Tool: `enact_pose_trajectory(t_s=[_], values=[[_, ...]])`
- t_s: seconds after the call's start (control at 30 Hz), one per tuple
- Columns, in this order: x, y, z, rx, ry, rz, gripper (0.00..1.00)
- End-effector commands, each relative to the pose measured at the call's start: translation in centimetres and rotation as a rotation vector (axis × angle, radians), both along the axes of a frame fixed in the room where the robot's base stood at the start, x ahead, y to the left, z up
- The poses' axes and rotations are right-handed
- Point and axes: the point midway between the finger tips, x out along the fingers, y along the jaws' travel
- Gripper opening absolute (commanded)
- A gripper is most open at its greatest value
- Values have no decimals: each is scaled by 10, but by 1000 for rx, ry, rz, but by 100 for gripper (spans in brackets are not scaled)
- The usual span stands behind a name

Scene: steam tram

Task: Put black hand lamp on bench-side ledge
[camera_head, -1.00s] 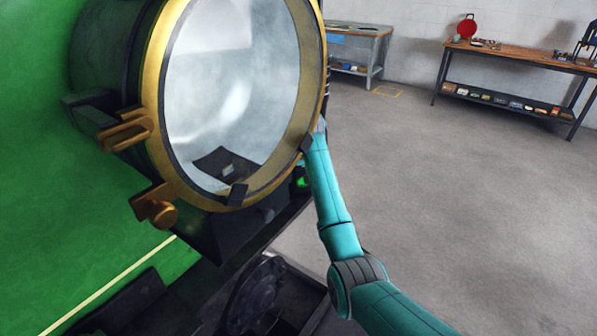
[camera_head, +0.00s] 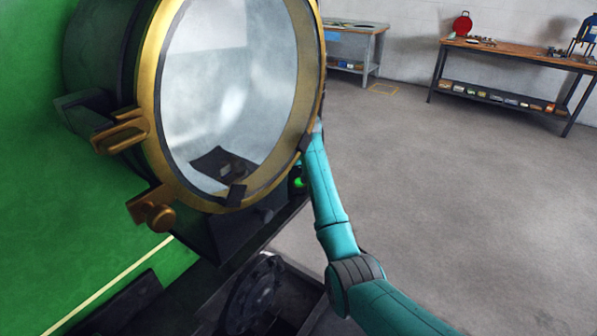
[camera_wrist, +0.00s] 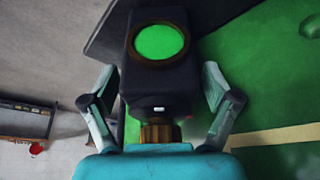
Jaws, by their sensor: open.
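The black hand lamp (camera_wrist: 160,85) fills the middle of the wrist view, with a round green lens in a brown ring and a brassy knob on the near side. My gripper (camera_wrist: 158,84) is open, with one finger on each side of the lamp and visible gaps between. In the head view a small part of the lamp with its green lens (camera_head: 299,182) shows behind the big headlamp's rim; my gripper is hidden there. A dark ledge (camera_head: 284,217) lies below the headlamp; I cannot tell if it is the bench-side ledge.
The large brass-rimmed headlamp (camera_head: 148,90) on the green tram body (camera_head: 40,220) stands close to my arm. A wooden-topped workbench (camera_head: 520,58) and a grey table (camera_head: 355,28) stand by the far wall. The floor (camera_head: 450,190) between is clear.

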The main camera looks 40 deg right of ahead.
Motion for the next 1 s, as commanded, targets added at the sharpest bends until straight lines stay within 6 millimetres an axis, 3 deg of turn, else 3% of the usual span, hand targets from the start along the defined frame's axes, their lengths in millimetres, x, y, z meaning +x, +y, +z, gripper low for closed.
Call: enact_pose_trajectory(t_s=[0.6,1.0], values=[[-36,17,97,-1,-3,0,87],[-42,20,111,0,0,0,87]])
